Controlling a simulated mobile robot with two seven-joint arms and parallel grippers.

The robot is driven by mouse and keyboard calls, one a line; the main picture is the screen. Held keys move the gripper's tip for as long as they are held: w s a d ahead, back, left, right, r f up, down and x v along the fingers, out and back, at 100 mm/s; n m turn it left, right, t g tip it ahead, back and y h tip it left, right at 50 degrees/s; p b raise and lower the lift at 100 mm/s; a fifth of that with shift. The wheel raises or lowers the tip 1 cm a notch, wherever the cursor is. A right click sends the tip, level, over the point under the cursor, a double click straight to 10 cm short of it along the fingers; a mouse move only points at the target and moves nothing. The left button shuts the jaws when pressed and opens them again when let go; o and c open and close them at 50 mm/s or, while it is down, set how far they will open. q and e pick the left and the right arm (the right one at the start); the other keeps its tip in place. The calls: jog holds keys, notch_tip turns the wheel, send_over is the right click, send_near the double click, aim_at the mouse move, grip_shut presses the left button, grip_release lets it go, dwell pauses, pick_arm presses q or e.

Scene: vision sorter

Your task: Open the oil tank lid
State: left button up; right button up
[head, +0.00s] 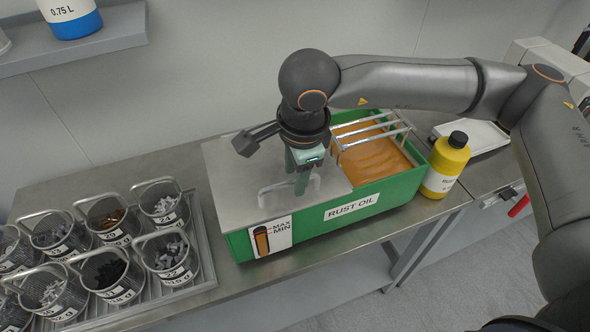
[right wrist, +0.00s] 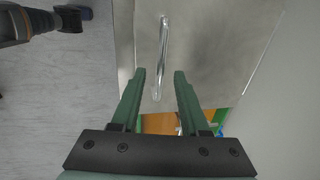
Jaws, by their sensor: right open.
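The green oil tank (head: 408,187), labelled RUST OIL, stands on the metal bench. Its flat grey lid (head: 230,175) covers the left part, and orange oil (head: 372,158) shows in the uncovered right part. A thin metal handle (head: 268,190) stands on the lid; the lid (right wrist: 215,45) and handle (right wrist: 163,45) also show in the right wrist view. My right gripper (head: 301,185) is above the lid by the handle, open and empty. In the right wrist view its fingers (right wrist: 157,75) are apart, with the handle's near end between their tips in the picture; contact cannot be told. My left gripper is out of view.
A metal rack (head: 372,128) spans the oil. A yellow bottle (head: 446,165) stands at the tank's right end. A tray (head: 203,245) with several labelled baskets of parts is on the left. A shelf (head: 110,42) hangs at the upper left.

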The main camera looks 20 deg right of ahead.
jog(key=shift+c, duration=0.2)
grip_shut()
dwell(1.3)
